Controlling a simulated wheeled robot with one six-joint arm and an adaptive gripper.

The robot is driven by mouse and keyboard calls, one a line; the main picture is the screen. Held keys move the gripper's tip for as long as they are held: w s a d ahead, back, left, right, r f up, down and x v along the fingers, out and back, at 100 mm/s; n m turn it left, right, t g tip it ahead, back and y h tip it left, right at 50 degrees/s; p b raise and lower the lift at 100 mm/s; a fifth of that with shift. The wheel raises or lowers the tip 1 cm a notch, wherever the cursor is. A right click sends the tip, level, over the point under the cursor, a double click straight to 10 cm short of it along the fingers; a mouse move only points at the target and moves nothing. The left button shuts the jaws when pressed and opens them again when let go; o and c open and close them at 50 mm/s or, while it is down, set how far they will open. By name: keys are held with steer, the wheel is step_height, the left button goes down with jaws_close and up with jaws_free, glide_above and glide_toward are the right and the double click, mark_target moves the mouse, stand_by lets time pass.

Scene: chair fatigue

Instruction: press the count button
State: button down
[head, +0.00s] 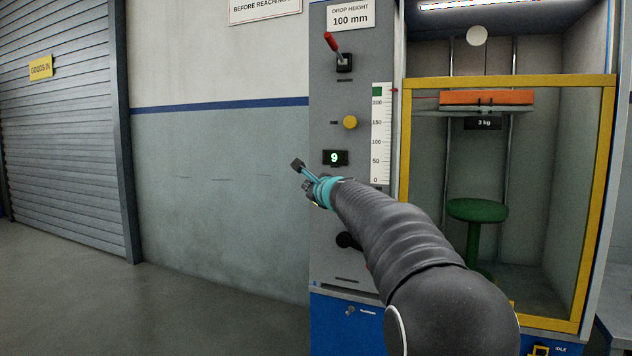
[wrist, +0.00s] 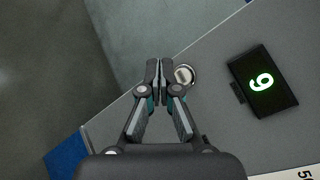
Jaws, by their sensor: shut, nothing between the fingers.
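A round pale button with a metal rim (wrist: 184,75) sits on the grey panel in the wrist view, and I take it for the count button. It has no readable label, and I cannot make it out in the head view. The counter display (head: 334,157) reads 9; it also shows in the wrist view (wrist: 263,82), rotated. My gripper (head: 298,164) is shut and empty, in front of the panel to the left of the display. In the wrist view my fingertips (wrist: 158,68) are just left of the button; I cannot tell whether they touch anything.
The panel carries a yellow knob (head: 350,122), a red-handled lever (head: 332,42), a black knob (head: 346,240) and a height scale (head: 381,135). To the right, a yellow-framed enclosure (head: 405,150) holds a green stool (head: 478,210) under an orange weight (head: 487,97). Floor at left is clear.

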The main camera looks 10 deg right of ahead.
steer(key=shift+w+d, duration=0.65)
steer(key=shift+w, duration=0.2)
steer(key=shift+w+d, duration=0.1)
stand_by(0.9)
steer(key=shift+w+d+p, duration=0.15)
steer(key=shift+w+p, duration=0.05)
steer(key=shift+p, duration=0.1)
steer(key=shift+w+d, duration=0.25)
steer(key=shift+w, duration=0.05)
stand_by(0.7)
stand_by(0.4)
steer(key=shift+s+a, duration=0.45)
steer(key=shift+s, duration=0.2)
steer(key=shift+s+a+b, duration=0.6)
steer(key=shift+s+a, duration=0.15)
steer(key=shift+s, duration=0.3)
steer(key=shift+s+a+b, duration=0.55)
steer(key=shift+s+a, duration=0.2)
steer(key=shift+s, duration=0.25)
